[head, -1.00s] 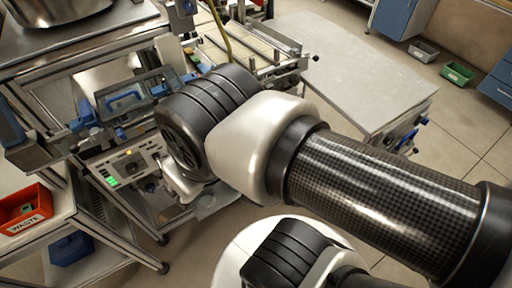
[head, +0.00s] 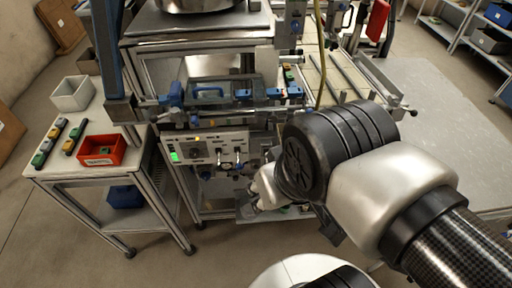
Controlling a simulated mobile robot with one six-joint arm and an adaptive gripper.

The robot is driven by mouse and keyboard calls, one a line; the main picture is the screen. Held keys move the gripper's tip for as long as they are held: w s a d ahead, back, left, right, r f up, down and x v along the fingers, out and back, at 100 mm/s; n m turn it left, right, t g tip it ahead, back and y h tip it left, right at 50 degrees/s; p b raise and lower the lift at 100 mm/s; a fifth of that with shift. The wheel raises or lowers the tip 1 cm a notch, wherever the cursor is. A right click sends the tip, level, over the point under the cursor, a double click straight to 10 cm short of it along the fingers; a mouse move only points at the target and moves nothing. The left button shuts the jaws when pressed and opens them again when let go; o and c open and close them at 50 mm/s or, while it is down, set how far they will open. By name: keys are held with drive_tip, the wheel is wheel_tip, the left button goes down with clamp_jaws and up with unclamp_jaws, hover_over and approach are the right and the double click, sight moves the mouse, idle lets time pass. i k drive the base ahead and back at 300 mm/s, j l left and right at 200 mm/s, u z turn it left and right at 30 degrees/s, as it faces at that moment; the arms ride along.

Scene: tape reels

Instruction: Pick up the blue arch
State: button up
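The blue arch (head: 208,90) shows in the head view as a small blue arch-shaped piece. It sits in the framed tray section of the machine, left of the picture's middle. My arm comes in from the lower right, and its black joint lies to the right of and below the arch, apart from it in the picture. My gripper is mostly hidden behind the arm's joints, so its fingers cannot be made out. Nothing is seen touching the arch.
A red waste bin (head: 103,150), a white bin (head: 72,93) and several coloured blocks (head: 50,140) stand on the left side table. A control panel (head: 208,149) with a green light is below the arch. A bare grey table (head: 440,110) is at right.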

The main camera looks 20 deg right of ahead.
sight(177, 93)
drive_tip(key=i+j+z, duration=0.15)
drive_tip(key=j, duration=0.2)
drive_tip(key=i+j+z, duration=0.1)
drive_tip(key=j, duration=0.25)
drive_tip(key=i+j+z, duration=0.15)
drive_tip(key=i+j, duration=0.15)
drive_tip(key=i+j+z, duration=0.15)
drive_tip(key=j, duration=0.35)
drive_tip(key=i+j+z, duration=0.1)
drive_tip(key=j, duration=0.3)
